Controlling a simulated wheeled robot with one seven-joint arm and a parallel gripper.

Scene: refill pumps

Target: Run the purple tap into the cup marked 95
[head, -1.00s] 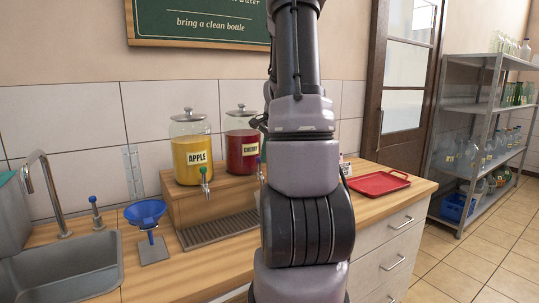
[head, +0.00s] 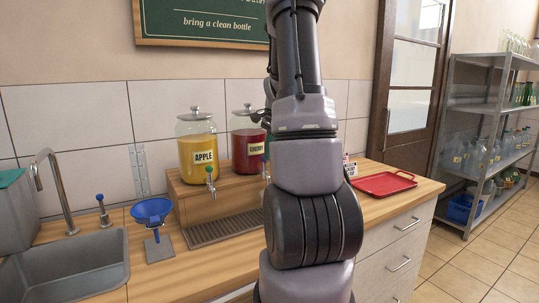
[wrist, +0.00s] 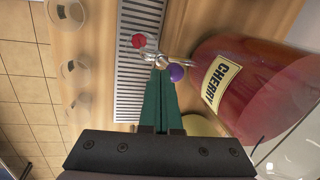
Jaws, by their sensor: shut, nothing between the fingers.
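In the wrist view the purple knob (wrist: 177,72) sits on a metal tap (wrist: 160,60) beside the jar labelled CHERRY (wrist: 262,92). My gripper (wrist: 161,73) has its green fingers together and empty, with the tips right beside the purple knob; I cannot tell whether they touch. Several clear round cups (wrist: 75,68) stand left of the drip grate in the wrist view; no number is readable on them.
The slatted drip grate (head: 225,225) runs below. A blue funnel (head: 152,210), sink (head: 75,265) and red tray (head: 385,183) are on the counter.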

